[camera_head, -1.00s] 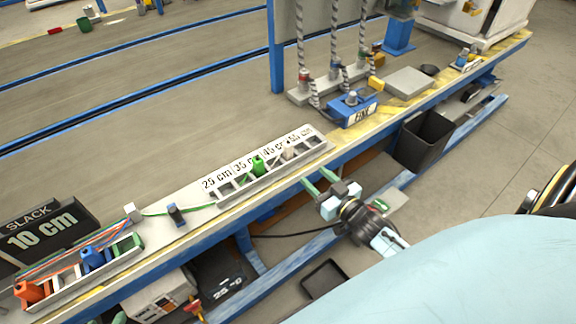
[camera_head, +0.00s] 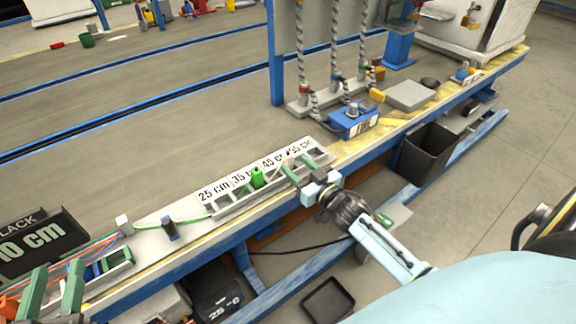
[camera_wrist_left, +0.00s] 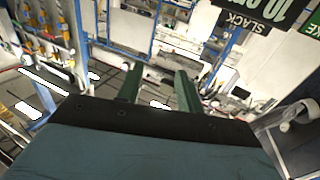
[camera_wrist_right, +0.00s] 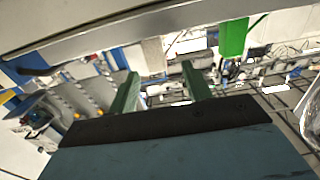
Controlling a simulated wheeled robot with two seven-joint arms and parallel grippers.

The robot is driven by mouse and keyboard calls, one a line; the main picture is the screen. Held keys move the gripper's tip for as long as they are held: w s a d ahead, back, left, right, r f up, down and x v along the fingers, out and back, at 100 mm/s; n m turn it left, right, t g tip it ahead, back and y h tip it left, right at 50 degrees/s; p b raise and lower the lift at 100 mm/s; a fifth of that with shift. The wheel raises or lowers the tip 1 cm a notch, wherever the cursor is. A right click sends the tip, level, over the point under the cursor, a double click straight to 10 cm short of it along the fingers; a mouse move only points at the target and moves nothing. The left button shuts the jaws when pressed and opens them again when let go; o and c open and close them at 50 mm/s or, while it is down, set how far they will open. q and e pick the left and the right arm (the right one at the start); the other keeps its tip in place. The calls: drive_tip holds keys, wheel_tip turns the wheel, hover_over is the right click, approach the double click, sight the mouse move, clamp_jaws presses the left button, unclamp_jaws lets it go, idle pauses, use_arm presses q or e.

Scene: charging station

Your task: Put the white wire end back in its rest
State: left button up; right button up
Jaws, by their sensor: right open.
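The white wire end (camera_head: 290,164) is a pale block standing in the long grey rest tray (camera_head: 234,206), in the right half of its row of slots; the exact slot is hard to tell. A pale block, seemingly the same one, also shows in the right wrist view (camera_wrist_right: 153,55), just beyond the fingertips. My right gripper (camera_head: 300,172) is at the tray's front edge, close to the white end; its fingers (camera_wrist_right: 160,74) are apart with nothing between them. My left gripper (camera_head: 56,268) is open and empty over the near-left tray.
A green wire end (camera_head: 257,178) stands left of the white one, also seen in the right wrist view (camera_wrist_right: 233,38). A white clip (camera_head: 124,225) and dark clip (camera_head: 170,230) stand along the green wire. A blue block (camera_head: 354,122) sits beyond the tray.

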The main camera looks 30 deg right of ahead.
sight(291, 159)
drive_tip(key=shift+w, duration=0.25)
drive_tip(key=w+b, duration=0.2)
drive_tip(key=w, duration=0.1)
drive_tip(key=shift+w, duration=0.4)
use_arm(q)
wheel_tip(291, 159, up, 8)
drive_tip(key=s+t+h, duration=0.2)
drive_tip(key=t, duration=0.4)
drive_tip(key=shift+s+d+b, duration=0.25)
drive_tip(key=shift+b, duration=0.2)
use_arm(e)
drive_tip(key=shift+w, duration=0.5)
drive_tip(key=c, duration=1.1)
drive_tip(key=shift+o, duration=0.2)
use_arm(q)
drive_tip(key=shift+w, duration=0.1)
use_arm(e)
drive_tip(key=shift+r, duration=0.2)
